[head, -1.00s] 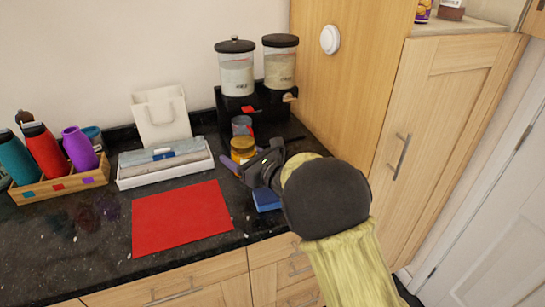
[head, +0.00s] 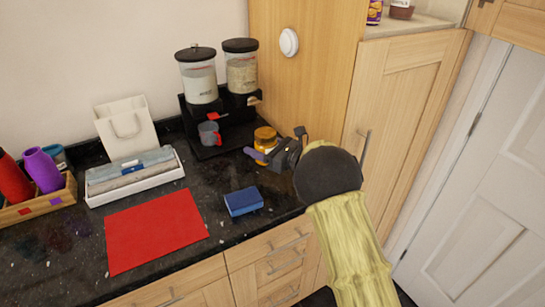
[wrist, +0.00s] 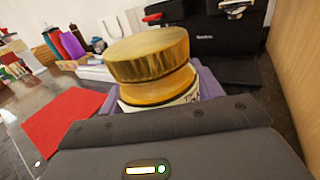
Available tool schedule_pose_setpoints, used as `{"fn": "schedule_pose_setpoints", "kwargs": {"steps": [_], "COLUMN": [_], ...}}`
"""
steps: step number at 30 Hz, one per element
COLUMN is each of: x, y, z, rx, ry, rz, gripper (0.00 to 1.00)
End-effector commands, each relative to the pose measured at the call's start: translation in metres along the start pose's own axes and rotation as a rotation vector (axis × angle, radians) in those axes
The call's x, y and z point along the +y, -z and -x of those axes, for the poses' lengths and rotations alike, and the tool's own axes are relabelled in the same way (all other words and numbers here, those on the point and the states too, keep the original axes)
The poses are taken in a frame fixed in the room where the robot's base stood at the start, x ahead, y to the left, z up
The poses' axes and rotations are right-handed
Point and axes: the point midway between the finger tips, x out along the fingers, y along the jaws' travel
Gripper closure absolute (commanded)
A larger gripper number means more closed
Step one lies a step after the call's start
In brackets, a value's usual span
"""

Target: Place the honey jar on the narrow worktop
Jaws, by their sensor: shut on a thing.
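The honey jar (head: 265,140), amber with a yellow-gold lid, is held in my gripper (head: 261,153), in front of the right side of the black dispenser stand. The wrist view shows its gold lid (wrist: 147,56) and part of a pale label between the purple fingers (wrist: 208,82). The jar looks roughly upright; the gripper hides its lower part. I cannot tell its height above the black granite counter (head: 225,175). A pale ledge (head: 437,22) on top of the wooden cabinet shows at upper right; I cannot tell whether this is the narrow worktop.
The dispenser stand (head: 222,132) and a grey mug (head: 209,134) are behind and left of the jar. A blue sponge (head: 243,201) and red mat (head: 155,231) lie nearer the front. A tall wooden cabinet (head: 300,85) closes the right side. Two items stand on the ledge.

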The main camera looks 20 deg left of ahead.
Motion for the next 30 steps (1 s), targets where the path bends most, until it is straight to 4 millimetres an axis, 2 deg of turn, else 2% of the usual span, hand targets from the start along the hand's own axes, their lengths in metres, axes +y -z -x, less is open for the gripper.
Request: {"fn": "schedule_pose_setpoints", "kwargs": {"steps": [1,6,10,14,23,30], "x": [-0.01,-0.035,-0.032,-0.032,-0.031,-0.031], "y": [-0.003,-0.001,0.022,0.029,0.032,0.062], "z": [0.005,0.018,0.016,0.016,0.016,0.016], "rx": [-0.003,-0.002,0.0,-0.003,-0.003,-0.001], "ry": [0.002,0.0,0.0,-0.001,-0.001,0.0], "rz": [0.002,0.001,-0.002,0.001,0.001,-0.002], "gripper": [0.81,0.81,0.81,0.81,0.81,0.81]}}
